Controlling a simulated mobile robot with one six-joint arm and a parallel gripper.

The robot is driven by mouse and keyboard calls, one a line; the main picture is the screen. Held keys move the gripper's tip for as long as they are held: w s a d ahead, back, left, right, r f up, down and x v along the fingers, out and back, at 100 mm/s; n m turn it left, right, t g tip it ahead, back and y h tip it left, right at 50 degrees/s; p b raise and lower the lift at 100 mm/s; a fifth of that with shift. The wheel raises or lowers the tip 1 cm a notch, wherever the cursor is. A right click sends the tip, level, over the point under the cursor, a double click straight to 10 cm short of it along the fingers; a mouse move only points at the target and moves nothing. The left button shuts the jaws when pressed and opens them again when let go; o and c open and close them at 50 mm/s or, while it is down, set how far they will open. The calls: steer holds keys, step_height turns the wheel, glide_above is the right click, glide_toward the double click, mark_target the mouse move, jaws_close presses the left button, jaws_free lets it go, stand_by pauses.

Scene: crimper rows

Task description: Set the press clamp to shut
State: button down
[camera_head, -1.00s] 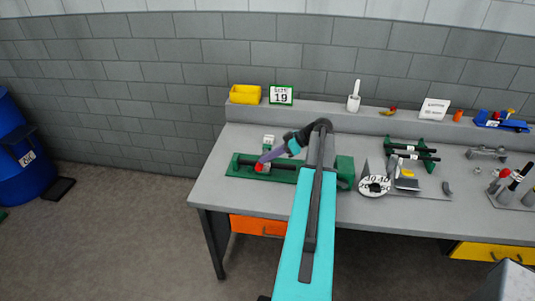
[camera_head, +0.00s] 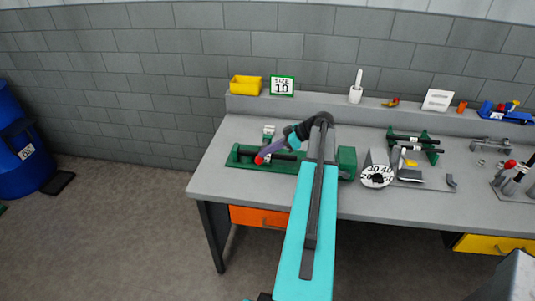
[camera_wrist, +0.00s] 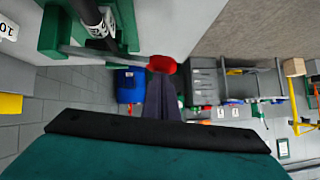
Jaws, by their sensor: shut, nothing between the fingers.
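The green press clamp (camera_head: 240,158) lies at the left end of the grey bench, with a dark bar along it. Its red knob (camera_head: 259,160) is at my gripper's fingertips (camera_head: 264,155). In the wrist view the red knob (camera_wrist: 162,64) sits at the end of a flat grey lever (camera_wrist: 100,57) reaching from the green frame (camera_wrist: 50,30). My gripper (camera_wrist: 163,82) is shut and empty, its tips right at the knob; I cannot tell if they touch. My arm hides part of the clamp's right side.
A "SIZE 19" sign (camera_head: 282,86) and yellow bin (camera_head: 245,86) stand on the back ledge. To the right are a numbered dial (camera_head: 377,177), another green fixture (camera_head: 415,146) and a red-knobbed device (camera_head: 511,166). The bench's front left is clear.

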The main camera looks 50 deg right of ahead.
steer(key=shift+s+a+f+n+t+h+b, duration=0.2)
steer(key=shift+f+b, duration=0.4)
steer(key=shift+b, duration=0.75)
steer(key=shift+s+a+f+n+t+h+b, duration=0.15)
steer(key=shift+f+b, duration=0.5)
steer(key=shift+b, duration=0.7)
steer(key=shift+s+a+f+n+t+h+b, duration=0.1)
steer(key=shift+a+f+n+h+b, duration=0.15)
steer(key=shift+f+b, duration=0.75)
steer(key=shift+r+b, duration=0.35)
steer(key=shift+r, duration=0.15)
steer(key=w+r+v, duration=0.1)
steer(key=v, duration=0.5)
steer(key=r+b+v, duration=0.1)
steer(key=v, duration=0.6)
steer(key=shift+w+a+r, duration=0.25)
steer(key=shift+w+r, duration=0.05)
steer(key=shift+w, duration=0.1)
